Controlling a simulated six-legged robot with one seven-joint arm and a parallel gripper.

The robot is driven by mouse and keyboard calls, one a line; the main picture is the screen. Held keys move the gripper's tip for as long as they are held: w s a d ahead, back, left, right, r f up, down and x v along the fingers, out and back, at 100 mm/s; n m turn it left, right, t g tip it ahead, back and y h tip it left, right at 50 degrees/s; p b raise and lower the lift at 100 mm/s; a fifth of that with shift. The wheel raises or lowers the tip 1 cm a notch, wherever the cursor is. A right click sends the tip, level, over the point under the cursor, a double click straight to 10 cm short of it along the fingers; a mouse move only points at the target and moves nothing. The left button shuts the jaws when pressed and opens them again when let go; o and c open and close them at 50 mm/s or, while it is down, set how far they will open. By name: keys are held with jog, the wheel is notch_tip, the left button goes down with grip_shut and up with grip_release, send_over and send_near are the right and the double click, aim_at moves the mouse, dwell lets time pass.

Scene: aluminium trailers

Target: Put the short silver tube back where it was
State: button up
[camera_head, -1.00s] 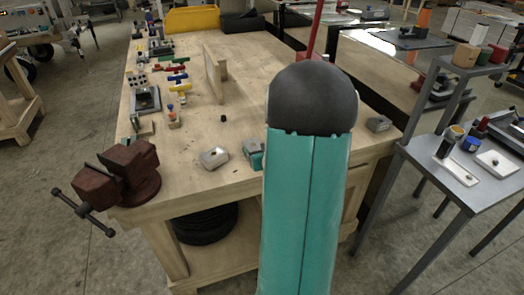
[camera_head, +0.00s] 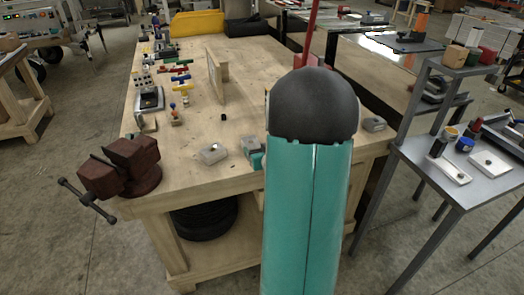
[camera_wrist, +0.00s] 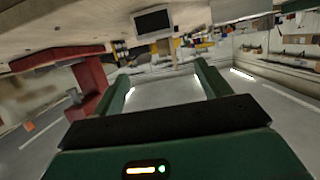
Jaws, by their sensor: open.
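I cannot make out a short silver tube for certain in either view. In the wrist view my gripper (camera_wrist: 163,82) is open, with its two green fingers apart and nothing between them.
A dark red vise (camera_head: 127,166) sits at the bench's front left corner. Several small coloured parts (camera_head: 180,78) line its left side, near an upright wooden board (camera_head: 217,75). A grey table (camera_head: 430,185) at right holds white trays (camera_head: 490,164) and a blue cup (camera_head: 465,145).

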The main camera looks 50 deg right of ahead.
jog(key=shift+w+a+r, duration=0.15)
jog(key=shift+a, duration=0.05)
jog(key=a+r+n+g+y, duration=0.1)
jog(key=a+r, duration=0.2)
jog(key=a, duration=0.3)
jog(key=w+a+r+g, duration=0.1)
jog(key=a+r, duration=0.2)
jog(key=a, duration=0.3)
jog(key=a+r+n+g+y, duration=0.1)
jog(key=a+r, duration=0.3)
jog(key=a, duration=0.3)
jog(key=s+a+r+n+g+y, duration=0.1)
jog(key=s+a+n+g+y, duration=0.1)
jog(key=s+a, duration=0.6)
jog(key=s+a+r+n+g+y, duration=0.2)
jog(key=s+a, duration=0.6)
jog(key=a, duration=0.5)
jog(key=shift+a+r+y, duration=0.2)
jog(key=shift+a+y, duration=0.2)
jog(key=shift+y, duration=0.2)
jog(key=shift+s, duration=0.1)
